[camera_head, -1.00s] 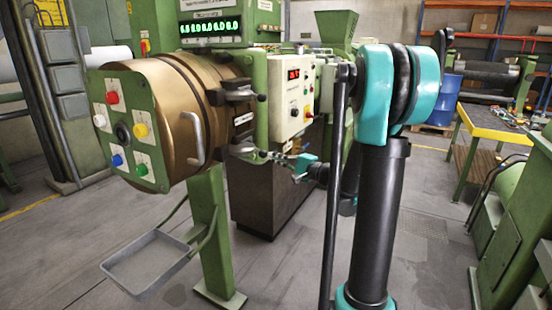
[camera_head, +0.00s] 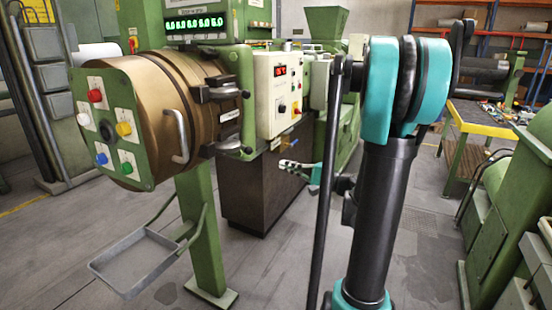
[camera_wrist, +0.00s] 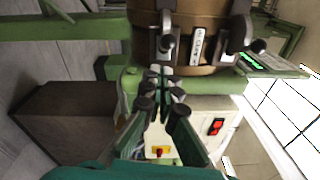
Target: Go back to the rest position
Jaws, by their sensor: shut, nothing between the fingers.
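My gripper (camera_head: 284,165) shows in the head view as small grey-green fingers left of my arm's dark rod, in front of the machine's dark brown base. I cannot tell the exact gap, but no contact shows. My upper arm stands raised at the right of the head view.
The bronze extruder head (camera_head: 165,110) with coloured knobs is at left, above a grey tray (camera_head: 140,262). A cream control box (camera_head: 278,92) stands close behind my gripper. A yellow-topped table (camera_head: 485,118) and green machine (camera_head: 500,215) are at right. Grey floor is open between.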

